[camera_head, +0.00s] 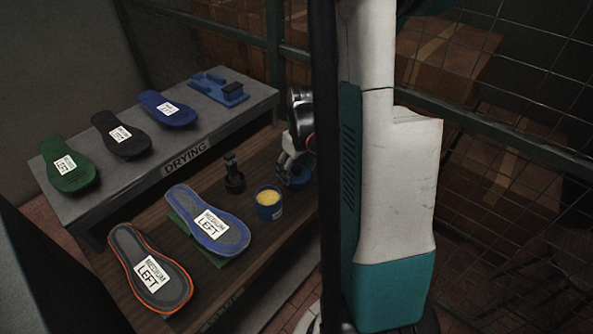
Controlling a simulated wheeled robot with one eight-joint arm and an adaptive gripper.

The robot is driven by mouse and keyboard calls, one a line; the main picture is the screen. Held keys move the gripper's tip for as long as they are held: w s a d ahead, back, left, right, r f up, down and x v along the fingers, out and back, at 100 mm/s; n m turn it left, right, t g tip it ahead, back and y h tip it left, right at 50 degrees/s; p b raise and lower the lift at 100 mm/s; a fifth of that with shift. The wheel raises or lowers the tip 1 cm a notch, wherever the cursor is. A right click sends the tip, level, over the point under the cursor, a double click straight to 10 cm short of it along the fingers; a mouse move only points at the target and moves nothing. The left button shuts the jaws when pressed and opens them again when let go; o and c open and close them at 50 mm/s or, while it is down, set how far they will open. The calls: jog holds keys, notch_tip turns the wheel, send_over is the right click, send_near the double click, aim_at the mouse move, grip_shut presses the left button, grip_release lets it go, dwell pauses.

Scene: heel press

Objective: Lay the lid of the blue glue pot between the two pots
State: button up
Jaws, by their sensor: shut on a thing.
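An open blue glue pot (269,205) with yellow glue inside stands on the lower wooden shelf. My gripper (295,181) points down just behind and to the right of it, partly covered by my own arm. It is shut on a small dark-and-blue thing that looks like the lid.
Blue (210,225) and orange-edged (151,272) insoles lie at the front of the lower shelf. The upper DRYING shelf (190,135) holds green, black and blue insoles and a blue fixture (219,89). A wire fence stands behind. My arm blocks the right side.

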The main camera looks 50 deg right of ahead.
aim_at(300, 172)
jog(key=shift+f, duration=0.15)
jog(key=o, duration=0.8)
jog(key=r+p, duration=0.1)
jog(key=r, duration=0.3)
jog(key=s+r+p, duration=0.1)
jog(key=r, duration=0.3)
jog(key=r+p, duration=0.2)
jog(key=r, duration=0.2)
jog(key=shift+s+a+r, duration=0.1)
jog(key=shift+s+r, duration=0.1)
jog(key=shift+s, duration=0.05)
